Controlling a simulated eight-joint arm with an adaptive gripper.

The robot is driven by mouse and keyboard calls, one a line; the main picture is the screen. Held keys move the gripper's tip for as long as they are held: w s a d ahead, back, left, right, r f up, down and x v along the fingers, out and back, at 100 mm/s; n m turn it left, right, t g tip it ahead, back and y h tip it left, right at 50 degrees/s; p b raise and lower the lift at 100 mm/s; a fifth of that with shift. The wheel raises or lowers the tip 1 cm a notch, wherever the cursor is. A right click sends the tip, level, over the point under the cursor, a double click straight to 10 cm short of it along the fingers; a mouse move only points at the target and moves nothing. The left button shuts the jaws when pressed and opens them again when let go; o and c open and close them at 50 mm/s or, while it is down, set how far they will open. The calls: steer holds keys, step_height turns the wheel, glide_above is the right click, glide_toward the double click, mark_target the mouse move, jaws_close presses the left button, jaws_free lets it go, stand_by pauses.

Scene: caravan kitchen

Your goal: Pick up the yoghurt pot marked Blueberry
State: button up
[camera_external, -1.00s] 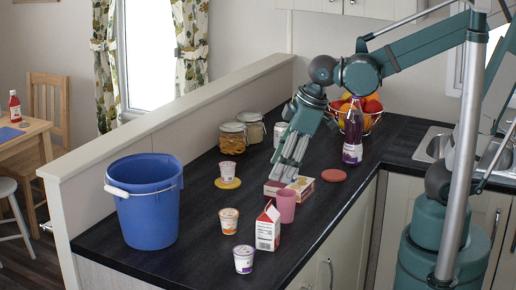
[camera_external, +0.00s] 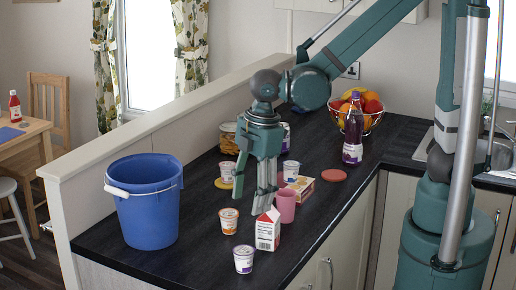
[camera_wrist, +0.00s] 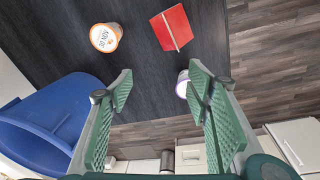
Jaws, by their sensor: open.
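Several yoghurt pots stand on the dark worktop; their lettering is too small for me to read. A white pot with a purple label (camera_external: 244,259) stands at the front edge. In the wrist view this pot (camera_wrist: 182,83) is partly hidden behind my right finger. A pot with an orange label (camera_external: 228,221) stands behind it, also in the wrist view (camera_wrist: 105,37). Another pot (camera_external: 227,172) is on a yellow disc, and one more (camera_external: 290,171) stands right of my gripper's fingers. My gripper (camera_external: 250,206) points down, open and empty, above the worktop; its fingers show in the wrist view (camera_wrist: 158,88).
A red-and-white carton (camera_external: 268,230) and pink cup (camera_external: 286,206) stand close right of my fingers. A blue bucket (camera_external: 147,210) is at left. A dark bottle (camera_external: 353,135), fruit basket (camera_external: 371,112) and red disc (camera_external: 334,175) are farther back. Worktop between bucket and orange pot is clear.

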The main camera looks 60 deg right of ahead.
mark_target(244, 250)
steer(key=a+f+n+p, duration=0.1)
steer(key=a, duration=0.1)
steer(key=s+a+f+n, duration=0.1)
steer(key=a, duration=0.2)
steer(key=a+f+n+g+p, duration=0.1)
steer(key=a, duration=0.1)
steer(key=shift+s+a+n+h+p, duration=0.3)
steer(key=shift+s, duration=0.1)
steer(key=shift+s+a+f+n, duration=0.3)
steer(key=shift+a+f+n, duration=0.1)
steer(key=shift+a+f, duration=0.15)
steer(key=shift+f, duration=1.25)
steer(key=shift+s+a+f, duration=0.1)
steer(key=shift+f, duration=1.2)
steer(key=shift+s+f, duration=0.1)
steer(key=shift+f, duration=1.15)
